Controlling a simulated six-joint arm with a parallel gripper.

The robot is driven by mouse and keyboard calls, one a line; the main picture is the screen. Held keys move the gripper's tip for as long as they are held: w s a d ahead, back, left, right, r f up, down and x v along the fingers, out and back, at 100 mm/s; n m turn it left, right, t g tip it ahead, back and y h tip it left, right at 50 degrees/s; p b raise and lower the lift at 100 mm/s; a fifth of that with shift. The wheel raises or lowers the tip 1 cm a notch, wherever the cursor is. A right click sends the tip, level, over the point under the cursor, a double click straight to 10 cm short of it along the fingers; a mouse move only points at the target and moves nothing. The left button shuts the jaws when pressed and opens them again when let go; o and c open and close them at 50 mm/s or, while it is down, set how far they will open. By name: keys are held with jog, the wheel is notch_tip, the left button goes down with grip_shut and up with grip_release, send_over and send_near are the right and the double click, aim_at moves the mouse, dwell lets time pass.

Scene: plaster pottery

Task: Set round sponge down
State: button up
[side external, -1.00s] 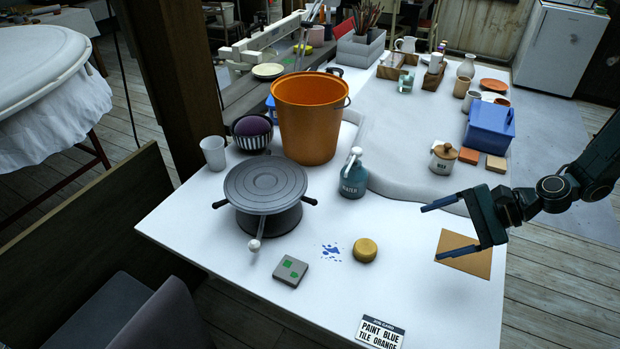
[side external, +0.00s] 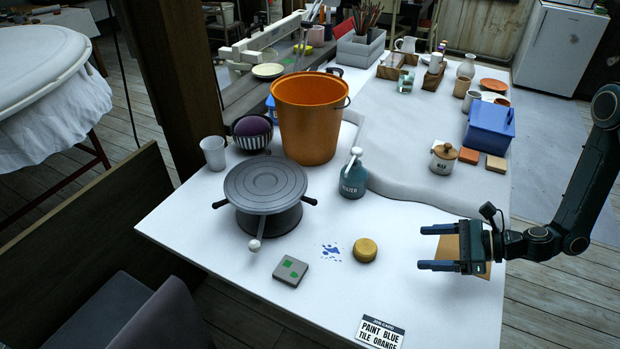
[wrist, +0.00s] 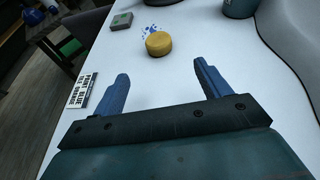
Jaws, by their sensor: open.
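The round yellow sponge (side external: 365,250) rests on the white table, just right of a blue paint splatter (side external: 331,252). It also shows in the wrist view (wrist: 158,43), beyond my fingertips and roughly between their lines. My gripper (side external: 430,247) is open and empty, to the right of the sponge and apart from it, over a brown square board (side external: 482,268). In the wrist view my two blue fingers (wrist: 160,70) are spread wide with nothing between them.
A grey tile with green patches (side external: 291,270) lies left of the splatter. A sign card (side external: 381,332) is at the front edge. A teal water bottle (side external: 352,180), a grey turntable (side external: 265,186) and an orange bucket (side external: 309,120) stand behind. The table between gripper and sponge is clear.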

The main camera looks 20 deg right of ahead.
aim_at(376, 248)
jog(key=shift+x, duration=4.2)
jog(key=shift+x, duration=2.6)
jog(key=shift+s+a, duration=0.1)
jog(key=c, duration=1.2)
jog(key=shift+o, duration=0.2)
jog(key=shift+r, duration=0.15)
notch_tip(376, 248, up, 20)
